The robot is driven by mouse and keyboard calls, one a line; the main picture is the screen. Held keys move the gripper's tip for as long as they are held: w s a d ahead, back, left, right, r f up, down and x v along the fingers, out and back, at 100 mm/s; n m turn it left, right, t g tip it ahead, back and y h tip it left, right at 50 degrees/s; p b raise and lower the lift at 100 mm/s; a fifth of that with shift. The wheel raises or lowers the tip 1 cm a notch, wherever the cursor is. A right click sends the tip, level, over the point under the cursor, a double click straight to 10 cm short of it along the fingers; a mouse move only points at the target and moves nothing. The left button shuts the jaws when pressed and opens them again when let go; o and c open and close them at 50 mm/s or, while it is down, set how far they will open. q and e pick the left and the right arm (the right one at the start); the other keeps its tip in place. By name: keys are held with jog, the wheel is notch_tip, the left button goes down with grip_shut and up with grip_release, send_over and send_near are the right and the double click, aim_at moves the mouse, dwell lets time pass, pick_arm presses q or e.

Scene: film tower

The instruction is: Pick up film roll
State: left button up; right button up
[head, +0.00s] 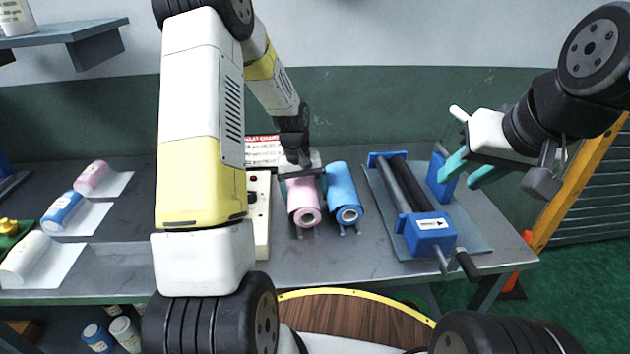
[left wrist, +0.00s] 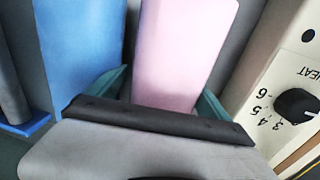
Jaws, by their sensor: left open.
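A pink film roll (head: 303,204) lies on the grey workbench, with its near end facing me. A blue film roll (head: 344,194) lies just to its right. My left gripper (head: 301,178) is over the far part of the pink roll. In the left wrist view, its teal fingers (left wrist: 163,95) are open on either side of the pink roll (left wrist: 183,50), with the blue roll (left wrist: 80,45) beside it. The fingertips are partly hidden, and I cannot tell whether they touch the roll. My right gripper (head: 457,177) is open and empty, above the bench's right side.
A blue-ended roller device (head: 430,233) stands right of the rolls. A cream control box (head: 259,215) with a knob (left wrist: 296,105) stands close on their left. Several rolls with white sheets, including a blue one (head: 64,210), lie at the far left. A wooden round top (head: 350,317) is in front.

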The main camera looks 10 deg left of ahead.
pick_arm(q)
grip_shut()
dwell(0.3)
jog(key=shift+r, duration=0.15)
